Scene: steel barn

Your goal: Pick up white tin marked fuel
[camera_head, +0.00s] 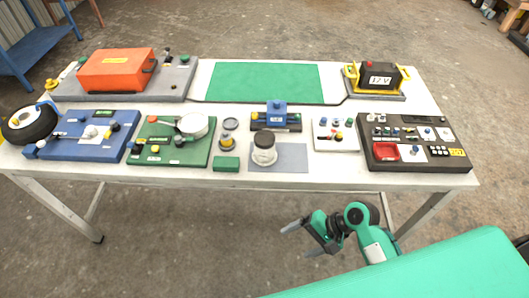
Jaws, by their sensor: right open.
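A whitish tin-like container (264,155) with a black lid stands upright on a grey mat at the front middle of the table. Its marking is too small to read, so I cannot tell for sure that it says fuel. Another round whitish vessel (194,126) sits on the green board to its left. My right gripper (303,241) is open and empty, below and in front of the table's front edge, well apart from the container. My left gripper is not in view.
A small green block (227,164) and a small round-based item (227,142) stand left of the container. A blue device (277,117) is close behind it. A white switch panel (336,137) and a dark panel (414,146) are to the right. The green mat (265,80) is bare.

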